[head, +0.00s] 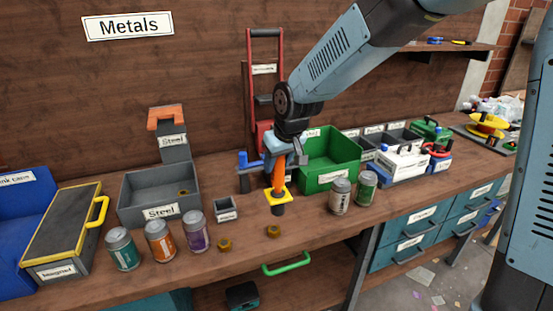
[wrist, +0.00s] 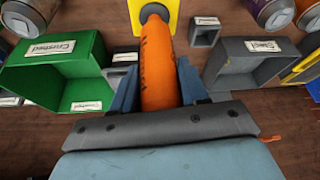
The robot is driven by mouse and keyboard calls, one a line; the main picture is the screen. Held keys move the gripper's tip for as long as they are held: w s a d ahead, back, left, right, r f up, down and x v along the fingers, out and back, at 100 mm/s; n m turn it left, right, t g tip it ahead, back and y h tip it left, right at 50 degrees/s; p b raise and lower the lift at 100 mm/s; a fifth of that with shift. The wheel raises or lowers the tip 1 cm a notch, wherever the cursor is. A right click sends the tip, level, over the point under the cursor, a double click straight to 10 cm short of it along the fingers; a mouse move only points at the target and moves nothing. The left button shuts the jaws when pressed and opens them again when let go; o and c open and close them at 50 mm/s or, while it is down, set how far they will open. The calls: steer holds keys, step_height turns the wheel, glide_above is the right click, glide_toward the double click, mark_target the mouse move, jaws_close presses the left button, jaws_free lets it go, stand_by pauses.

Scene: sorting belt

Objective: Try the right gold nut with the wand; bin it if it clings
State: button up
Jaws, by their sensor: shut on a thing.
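My gripper (head: 284,160) is shut on the orange handle of the wand (head: 279,179). The wand points down, with a yellow square collar (head: 288,195) and a dark tip below it. The right gold nut (head: 273,231) lies on the bench just in front of the tip, apart from it in the picture. I cannot tell whether the tip touches the bench. The left gold nut (head: 225,245) lies further left. In the wrist view the orange handle (wrist: 158,70) sits between my fingers, and the collar (wrist: 172,22) is at the top edge. No nut shows there.
The grey Steel bin (head: 140,211) holds one nut (head: 183,192). A green bin (head: 318,182) stands behind right of the wand. A small grey box (head: 226,215) and a blue-post stand (head: 243,178) are close left. Several cans (head: 196,232) line the front; two stand right (head: 340,197).

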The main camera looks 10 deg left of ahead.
mark_target(273, 186)
steer(key=shift+s+a+f, duration=0.2)
steer(key=shift+a+f, duration=0.05)
steer(key=shift+f, duration=0.3)
steer(key=shift+s+a+f, duration=0.15)
steer(key=shift+a+f, duration=0.1)
steer(key=shift+f, duration=0.3)
steer(key=shift+a+f, duration=0.1)
steer(key=shift+f, duration=1.65)
steer(key=shift+r, duration=0.1)
steer(key=shift+r, duration=3.4)
